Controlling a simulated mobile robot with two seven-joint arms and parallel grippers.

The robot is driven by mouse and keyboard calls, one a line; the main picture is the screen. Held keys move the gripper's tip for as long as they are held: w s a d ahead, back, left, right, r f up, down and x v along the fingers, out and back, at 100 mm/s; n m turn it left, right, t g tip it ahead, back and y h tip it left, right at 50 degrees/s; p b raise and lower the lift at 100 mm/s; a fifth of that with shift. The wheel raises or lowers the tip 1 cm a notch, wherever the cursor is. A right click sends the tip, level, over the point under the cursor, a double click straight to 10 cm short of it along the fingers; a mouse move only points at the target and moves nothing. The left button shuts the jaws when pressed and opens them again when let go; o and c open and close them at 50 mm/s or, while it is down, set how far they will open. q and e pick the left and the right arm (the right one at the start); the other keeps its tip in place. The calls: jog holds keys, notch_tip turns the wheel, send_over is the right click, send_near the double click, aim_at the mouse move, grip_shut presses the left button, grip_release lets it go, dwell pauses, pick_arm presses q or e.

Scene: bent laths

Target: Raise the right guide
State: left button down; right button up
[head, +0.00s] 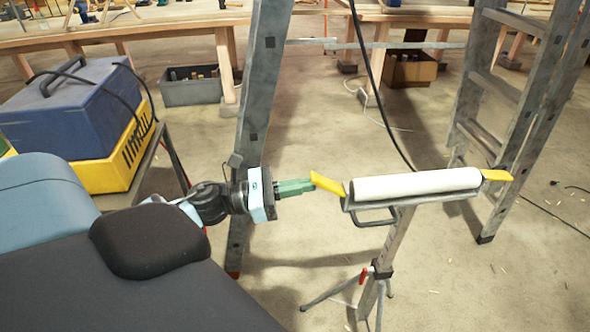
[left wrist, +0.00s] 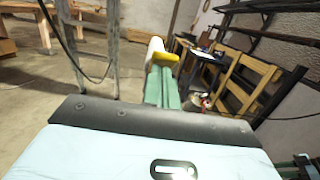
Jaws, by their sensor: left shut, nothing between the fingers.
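A roller stand carries a white roller (head: 415,184) with a yellow guide at each end. The right guide (head: 497,175) lies about level, pointing outward to the right. The left guide (head: 328,184) slants up and outward to the left. My left gripper (head: 311,186), with green fingers, is shut and empty, its tips right at the left guide; I cannot tell whether they touch. In the left wrist view the green fingers (left wrist: 162,88) point at a yellow guide (left wrist: 166,57) and the white roller's end (left wrist: 154,45). My right gripper is not in view.
A stepladder (head: 258,110) stands behind my left gripper, with its other side (head: 520,90) at the right. A blue and yellow case (head: 80,120) sits at the left. A black cable (head: 372,90) hangs behind the roller. Floor right of the stand is mostly clear.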

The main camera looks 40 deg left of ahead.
aim_at(313, 174)
pick_arm(q)
jog(key=shift+w+d+r+p, duration=0.25)
jog(key=shift+w+d+r, duration=0.1)
jog(key=shift+r, duration=0.4)
jog(key=shift+w+d+r+p, duration=0.25)
jog(key=shift+w+r, duration=0.05)
jog(key=shift+r, duration=0.4)
jog(key=shift+w+d+r+p, duration=0.25)
jog(key=shift+w+d+r, duration=0.1)
jog(key=shift+r, duration=0.4)
jog(key=shift+f, duration=0.1)
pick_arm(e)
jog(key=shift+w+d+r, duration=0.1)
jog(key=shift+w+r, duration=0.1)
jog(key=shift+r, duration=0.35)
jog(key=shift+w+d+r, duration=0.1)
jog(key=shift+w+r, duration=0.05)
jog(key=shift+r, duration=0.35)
pick_arm(q)
jog(key=shift+a+f, duration=0.15)
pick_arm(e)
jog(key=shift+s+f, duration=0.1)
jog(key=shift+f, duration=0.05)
